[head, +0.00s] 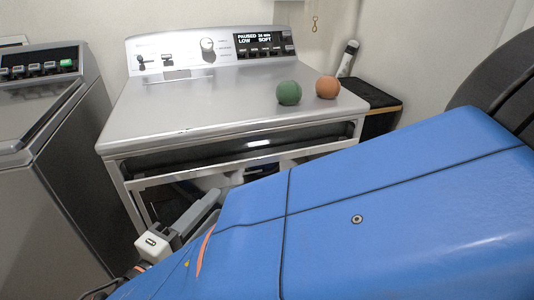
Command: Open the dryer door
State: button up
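A silver machine (215,112), which looks like the dryer, stands in the middle of the head view. Its panel display (263,43) reads "PAUSED", "LOW" and "SOFT". A dark band (230,153) and a pale frame bar (185,178) run across its front. Part of my gripper (196,214) shows low before the left part of the front. Its fingertips are not clear, and I cannot tell whether it touches the machine.
A green ball (289,93) and an orange ball (326,87) rest on the machine's top. A dark grey appliance (50,150) stands close on the left. A black stand (372,96) and a white bottle-like object (348,58) are behind at the right, near the wall.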

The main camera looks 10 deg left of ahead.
aim_at(255, 163)
jog(key=x, duration=1.7)
jog(key=shift+s+d, duration=0.1)
grip_shut()
